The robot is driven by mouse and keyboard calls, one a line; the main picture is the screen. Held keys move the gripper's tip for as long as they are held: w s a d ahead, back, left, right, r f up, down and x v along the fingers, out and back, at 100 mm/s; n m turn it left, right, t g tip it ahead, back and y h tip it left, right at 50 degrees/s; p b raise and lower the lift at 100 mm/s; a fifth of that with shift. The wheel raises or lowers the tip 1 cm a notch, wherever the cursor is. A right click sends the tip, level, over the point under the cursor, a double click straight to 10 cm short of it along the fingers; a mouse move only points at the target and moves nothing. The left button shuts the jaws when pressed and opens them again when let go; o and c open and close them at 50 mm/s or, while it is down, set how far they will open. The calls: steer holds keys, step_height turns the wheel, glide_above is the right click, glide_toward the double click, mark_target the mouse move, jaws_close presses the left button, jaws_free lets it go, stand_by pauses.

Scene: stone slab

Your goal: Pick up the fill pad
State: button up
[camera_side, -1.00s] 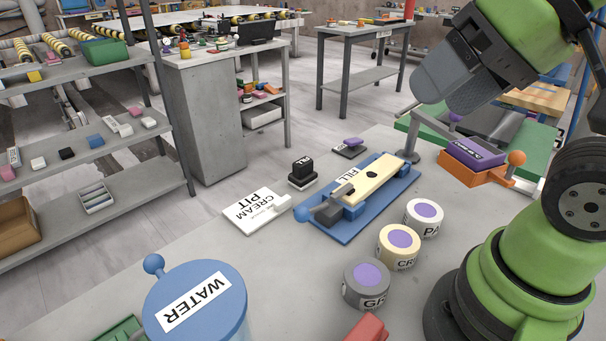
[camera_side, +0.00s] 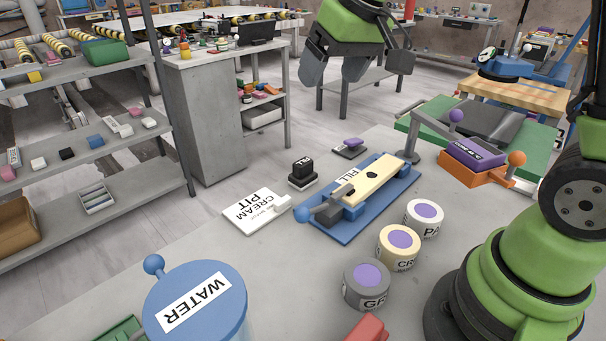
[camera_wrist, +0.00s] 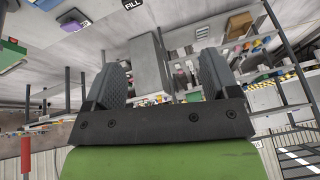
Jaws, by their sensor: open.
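I cannot tell which piece is the fill pad. My gripper (camera_side: 334,72) is open and empty, high above and behind these pieces. In the wrist view my gripper (camera_wrist: 164,78) shows two spread fingers with nothing between them; a FILL label (camera_wrist: 132,5) is at the top edge.
A white CREAM PIT plate (camera_side: 254,212) lies left of the blue base (camera_side: 345,233). Three round tins (camera_side: 398,250) stand in front right. A blue WATER pot (camera_side: 200,310) is at the front left. An orange holder with a purple block (camera_side: 475,158) is at right.

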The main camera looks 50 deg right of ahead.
steer(key=w+d+f+n+g, duration=0.1)
steer(key=w+d+f, duration=0.3)
steer(key=w+f, duration=0.4)
steer(key=g, duration=0.1)
glide_above(303, 161)
steer(key=s, duration=0.2)
steer(key=shift+n+h, duration=0.3)
steer(key=shift+n, duration=0.1)
steer(key=x, duration=0.3)
steer(key=s+x, duration=0.1)
steer(key=x, duration=0.3)
steer(key=s+x, duration=0.1)
steer(key=x, duration=0.2)
steer(key=shift+s+a+f, duration=0.1)
steer(key=shift+a+f, duration=0.15)
steer(key=shift+f, duration=0.45)
steer(key=shift+d+x, duration=0.2)
steer(key=shift+x, duration=2.75)
steer(key=c, duration=1)
step_height(303, 161, up, 10)
steer(key=shift+r, duration=0.1)
steer(key=shift+c, duration=0.2)
steer(key=o, duration=0.3)
steer(key=shift+c, duration=0.9)
